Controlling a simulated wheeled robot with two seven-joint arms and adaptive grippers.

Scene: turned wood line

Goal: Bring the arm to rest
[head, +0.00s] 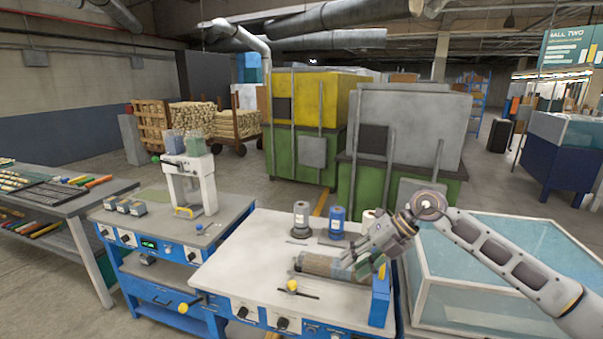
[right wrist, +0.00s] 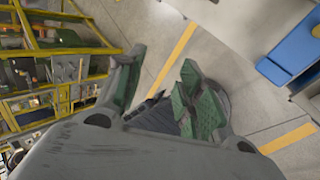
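My right arm (head: 510,265) comes in from the right. Its right gripper (head: 362,262) hangs over the right end of the white-topped workbench (head: 240,262). In the right wrist view the two green-padded fingers of the gripper (right wrist: 160,95) stand apart, and I see nothing held between them. In the head view the gripper is close to a grey-brown cylinder (head: 318,265) lying on the bench; whether they touch I cannot tell. My left gripper is not in view.
A glass-topped case (head: 480,265) stands right, under my arm. The bench's left part is clear.

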